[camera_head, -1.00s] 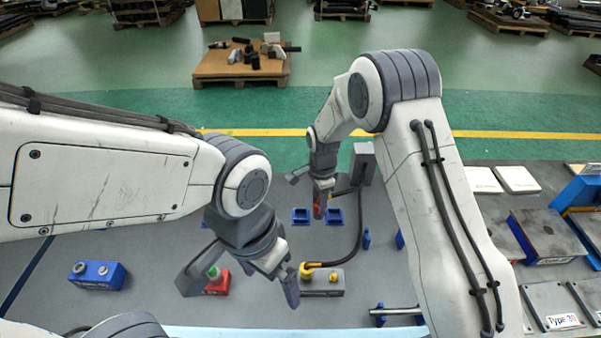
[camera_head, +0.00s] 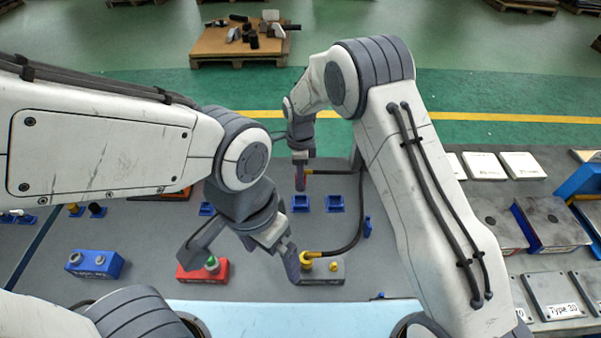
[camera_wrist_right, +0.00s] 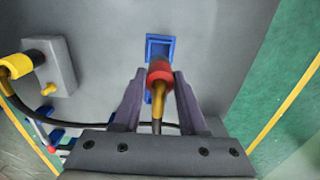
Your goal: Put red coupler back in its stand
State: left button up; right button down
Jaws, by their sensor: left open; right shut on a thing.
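My right gripper (camera_head: 300,188) is shut on the red coupler, at the far side of the grey table. In the right wrist view the red coupler (camera_wrist_right: 159,74) sits between the fingers (camera_wrist_right: 158,84), with a yellow fitting and black hose behind it. A blue square stand (camera_wrist_right: 160,48) lies just beyond the coupler's tip in that view; the coupler looks apart from it. In the head view a blue stand (camera_head: 301,204) shows just below the gripper, with another blue stand (camera_head: 334,204) to its right. My left gripper (camera_head: 242,262) is open, fingers spread above the near table.
A red box with a green knob (camera_head: 203,272) is by my left gripper. A grey block (camera_head: 325,272) with a yellow elbow holds the hose's other end (camera_head: 357,225). A blue box (camera_head: 95,264) stands at left. Another blue stand (camera_head: 207,209) is partly hidden.

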jog(key=shift+f+b, duration=1.45)
jog(key=shift+f, duration=1.05)
jog(key=shift+f, duration=0.15)
jog(key=shift+f+b, duration=0.95)
jog(key=shift+f, duration=0.4)
jog(key=shift+c, duration=1.9)
grip_release()
jog(key=shift+r, duration=0.1)
jog(key=shift+r+p, duration=1.8)
jog(key=shift+r, duration=0.65)
